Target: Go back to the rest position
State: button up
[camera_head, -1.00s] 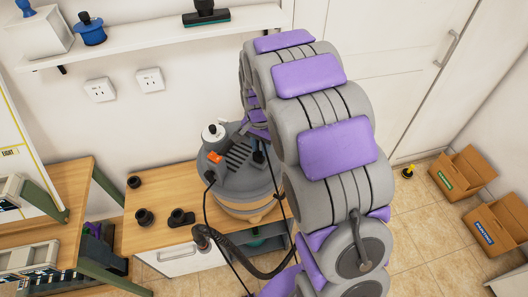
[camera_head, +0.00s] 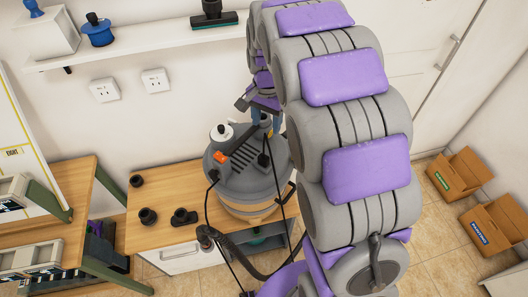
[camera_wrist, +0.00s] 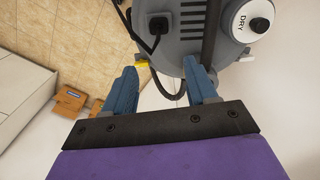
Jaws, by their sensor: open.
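My gripper (camera_wrist: 160,78) is open in the wrist view, its two blue fingers apart with nothing between them. In the head view it is partly hidden by my arm, above and behind the grey canister machine (camera_head: 238,168). The machine stands on a wooden cabinet top and has a white knob (camera_head: 220,132), an orange switch (camera_head: 220,157) and a black plug with a cable on its lid. In the wrist view the grey lid (camera_wrist: 180,50) lies beyond the fingers, with the knob marked "DRY" (camera_wrist: 258,25). No contact with the machine shows.
The cabinet top (camera_head: 150,190) holds several small black fittings. A black hose (camera_head: 255,270) hangs in front. A wall shelf (camera_head: 150,45) is behind. A wooden rack (camera_head: 80,190) stands left. Cardboard boxes (camera_head: 490,222) sit on the tiled floor at right.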

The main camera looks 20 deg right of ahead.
jog(key=shift+a+r, duration=0.5)
jog(key=shift+r, duration=2.2)
jog(key=s+d+r+n, duration=0.1)
jog(key=s+d+n, duration=0.15)
jog(key=s, duration=1.15)
jog(key=s+a+f+n, duration=0.1)
jog(key=s+n, duration=0.2)
jog(key=s, duration=0.7)
jog(key=s+f+n+g, duration=0.1)
jog(key=s+f+n, duration=0.1)
jog(key=s, duration=0.8)
jog(key=shift+a+f+n+g+p, duration=0.3)
jog(key=shift+a+n+p, duration=0.1)
jog(key=shift+n, duration=0.35)
jog(key=shift+a, duration=0.15)
